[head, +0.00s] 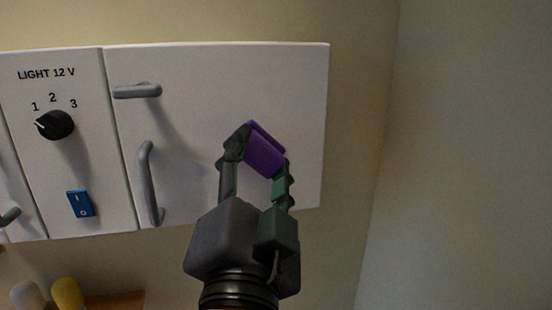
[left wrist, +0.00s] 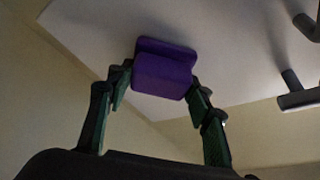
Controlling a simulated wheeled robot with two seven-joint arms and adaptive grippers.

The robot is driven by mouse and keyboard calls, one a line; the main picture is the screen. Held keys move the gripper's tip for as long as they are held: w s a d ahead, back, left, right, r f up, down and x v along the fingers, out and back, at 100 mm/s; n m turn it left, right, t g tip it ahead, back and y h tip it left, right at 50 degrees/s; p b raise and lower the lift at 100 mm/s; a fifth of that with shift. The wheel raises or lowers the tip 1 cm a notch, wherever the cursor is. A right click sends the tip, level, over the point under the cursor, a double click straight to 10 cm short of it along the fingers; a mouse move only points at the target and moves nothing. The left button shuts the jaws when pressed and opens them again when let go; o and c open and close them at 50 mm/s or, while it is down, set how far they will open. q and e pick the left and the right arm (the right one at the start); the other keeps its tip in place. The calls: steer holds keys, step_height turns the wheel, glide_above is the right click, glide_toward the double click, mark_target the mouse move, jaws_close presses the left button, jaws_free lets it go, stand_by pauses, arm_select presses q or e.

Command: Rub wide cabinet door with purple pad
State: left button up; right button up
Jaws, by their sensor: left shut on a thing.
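The wide cabinet door (head: 200,85) is the white panel at the right of the cabinet in the head view, and it fills the upper part of the left wrist view (left wrist: 225,45). My left gripper (head: 259,156) is shut on the purple pad (head: 266,152), which sits between its fingertips in front of the right half of the door. In the left wrist view the pad (left wrist: 164,77) lies close to the door surface; I cannot tell whether it touches. My right gripper is in neither view.
The door bears a short upper handle (head: 137,90) and a vertical handle (head: 148,183) at its left. Left of it are a black knob (head: 55,125) and a blue switch (head: 80,203). Below, a shelf (head: 115,300) holds a yellow item (head: 68,294) and a pale one (head: 27,296).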

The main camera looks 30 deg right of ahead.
arm_select(q)
steer(key=shift+w+a, duration=0.2)
steer(key=shift+a, duration=0.4)
steer(key=shift+w+a, duration=0.2)
steer(key=shift+a, duration=0.35)
steer(key=shift+w+a, duration=0.25)
steer(key=shift+a, duration=0.65)
steer(key=shift+w+a, duration=0.25)
steer(key=shift+a, duration=0.65)
steer(key=shift+w+a, duration=0.25)
steer(key=shift+a, duration=0.65)
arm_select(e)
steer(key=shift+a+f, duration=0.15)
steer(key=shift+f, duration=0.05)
arm_select(q)
steer(key=shift+s, duration=0.1)
steer(key=shift+s+a+b, duration=0.1)
steer(key=shift+s+a, duration=0.15)
steer(key=shift+s, duration=0.7)
steer(key=shift+s+a+b, duration=0.1)
steer(key=shift+s+a, duration=0.2)
steer(key=shift+s, duration=0.6)
steer(key=shift+s+a+b, duration=0.1)
steer(key=shift+s+a, duration=0.15)
steer(key=shift+s, duration=0.7)
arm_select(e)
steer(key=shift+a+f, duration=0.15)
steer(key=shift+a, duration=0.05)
arm_select(q)
steer(key=shift+s, duration=0.1)
